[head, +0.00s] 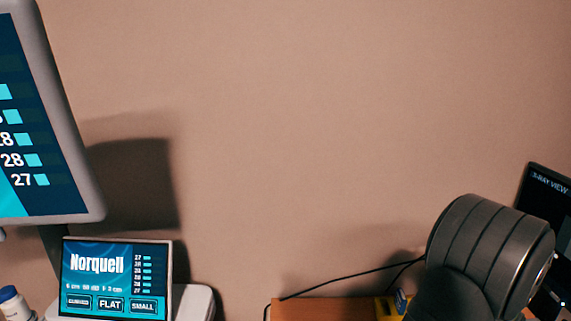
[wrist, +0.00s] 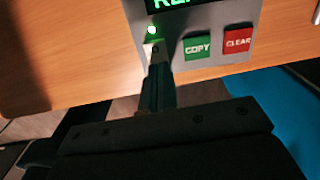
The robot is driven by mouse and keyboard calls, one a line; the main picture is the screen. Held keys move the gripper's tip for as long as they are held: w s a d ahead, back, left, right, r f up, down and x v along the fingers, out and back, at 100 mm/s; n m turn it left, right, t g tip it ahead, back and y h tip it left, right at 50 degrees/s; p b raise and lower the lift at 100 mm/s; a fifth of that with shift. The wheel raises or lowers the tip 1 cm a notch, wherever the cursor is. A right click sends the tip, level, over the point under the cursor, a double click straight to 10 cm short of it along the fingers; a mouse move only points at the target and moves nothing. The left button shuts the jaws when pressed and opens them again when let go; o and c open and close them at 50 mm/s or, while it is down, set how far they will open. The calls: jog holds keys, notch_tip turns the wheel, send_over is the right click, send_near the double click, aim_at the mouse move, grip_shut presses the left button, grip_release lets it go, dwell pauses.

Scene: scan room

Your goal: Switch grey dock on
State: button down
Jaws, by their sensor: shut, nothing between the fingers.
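The grey dock (wrist: 215,62) shows at the top of the wrist view, cut off by the frame edge. Its dark display has bright green letters, only partly in frame. A small green light (wrist: 152,30) glows at its left side. A small pale part (wrist: 148,47), perhaps a switch, sits just below the light, partly behind my fingertips. My gripper (wrist: 157,68) is shut and empty, with its tips at the dock's lower left corner. I cannot tell whether they touch it. Neither the dock nor the fingertips show in the head view.
A green COPY button (wrist: 198,47) and a red CLEAR button (wrist: 238,39) lie right of my fingers. The wooden desk (wrist: 80,50) surrounds the dock. In the head view, a Norquell screen (head: 115,280) stands left, an X-ray screen (head: 545,190) right, and a black cable (head: 350,277) crosses behind.

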jog(key=shift+r, duration=3.5)
jog(key=shift+f, duration=0.1)
notch_tip(320, 180, down, 7)
jog(key=shift+r, duration=0.1)
jog(key=w+r, duration=0.2)
jog(key=r, duration=0.7)
jog(key=w+r+g, duration=0.1)
jog(key=w+r, duration=0.1)
jog(key=r, duration=0.8)
jog(key=shift+r, duration=0.3)
